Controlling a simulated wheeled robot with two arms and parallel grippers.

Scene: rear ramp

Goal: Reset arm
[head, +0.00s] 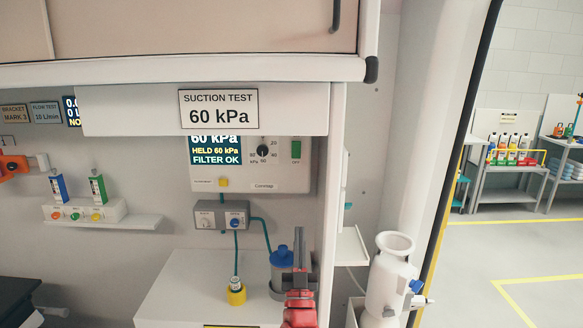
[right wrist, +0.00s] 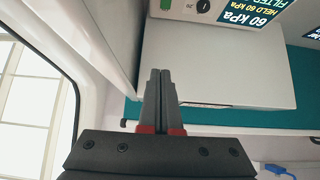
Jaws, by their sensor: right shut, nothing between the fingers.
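My right gripper (head: 300,262) shows in the head view at the lower middle, in front of the cabinet wall. It is red and dark grey, points upward, and partly hides the blue-lidded canister (head: 281,262) behind it. In the right wrist view its fingers (right wrist: 159,80) are together with nothing between them. My left gripper does not show in either view.
A suction panel (head: 210,183) reads 60 kPa, under a "SUCTION TEST" sign (head: 218,109). A yellow-based holder (head: 236,295) stands on the white counter (head: 185,285). A white container (head: 390,275) stands right of the gripper. Beyond the door frame, the floor (head: 480,265) is open.

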